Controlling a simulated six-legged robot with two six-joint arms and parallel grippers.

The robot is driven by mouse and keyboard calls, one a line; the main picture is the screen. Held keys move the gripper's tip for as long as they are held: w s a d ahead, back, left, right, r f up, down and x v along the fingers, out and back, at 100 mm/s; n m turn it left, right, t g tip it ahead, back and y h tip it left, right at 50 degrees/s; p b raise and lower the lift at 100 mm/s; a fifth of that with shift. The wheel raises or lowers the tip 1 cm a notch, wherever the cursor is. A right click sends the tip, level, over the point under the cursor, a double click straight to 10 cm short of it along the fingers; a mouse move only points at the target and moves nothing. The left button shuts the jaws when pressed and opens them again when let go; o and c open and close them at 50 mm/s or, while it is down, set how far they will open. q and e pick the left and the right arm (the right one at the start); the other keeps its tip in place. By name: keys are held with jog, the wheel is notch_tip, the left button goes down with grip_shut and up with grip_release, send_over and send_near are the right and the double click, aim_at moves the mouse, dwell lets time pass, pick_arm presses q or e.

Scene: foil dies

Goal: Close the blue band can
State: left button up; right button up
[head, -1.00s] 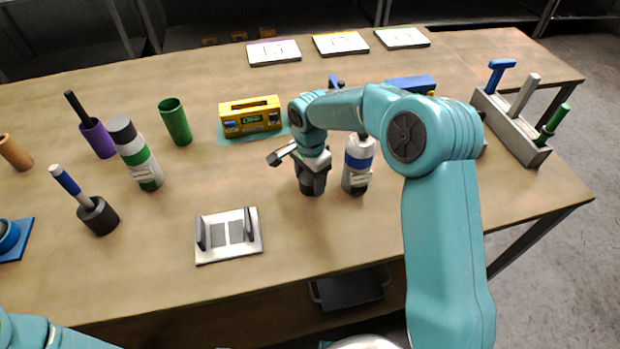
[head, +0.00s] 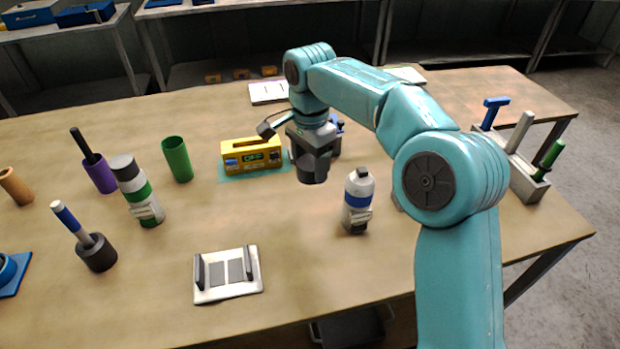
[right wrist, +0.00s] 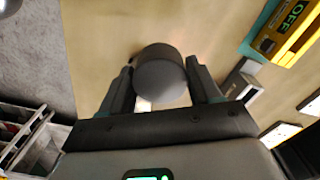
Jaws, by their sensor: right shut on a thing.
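The blue band can (head: 357,204) stands upright on the table, white with a blue band and a small dark nozzle on top, uncapped. My right gripper (head: 313,172) is up and to the left of it in the head view, apart from it. In the right wrist view, my right gripper (right wrist: 163,88) is shut on a round dark grey cap (right wrist: 160,72). The cap also shows below the jaws in the head view (head: 312,173). My left gripper is out of view.
A green band can (head: 140,195) with a dark cap and a green cup (head: 177,159) stand left. A white fixture (head: 228,291) lies in front. A tool rack (head: 530,185) is right.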

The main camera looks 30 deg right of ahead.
jog(key=shift+r, duration=1.2)
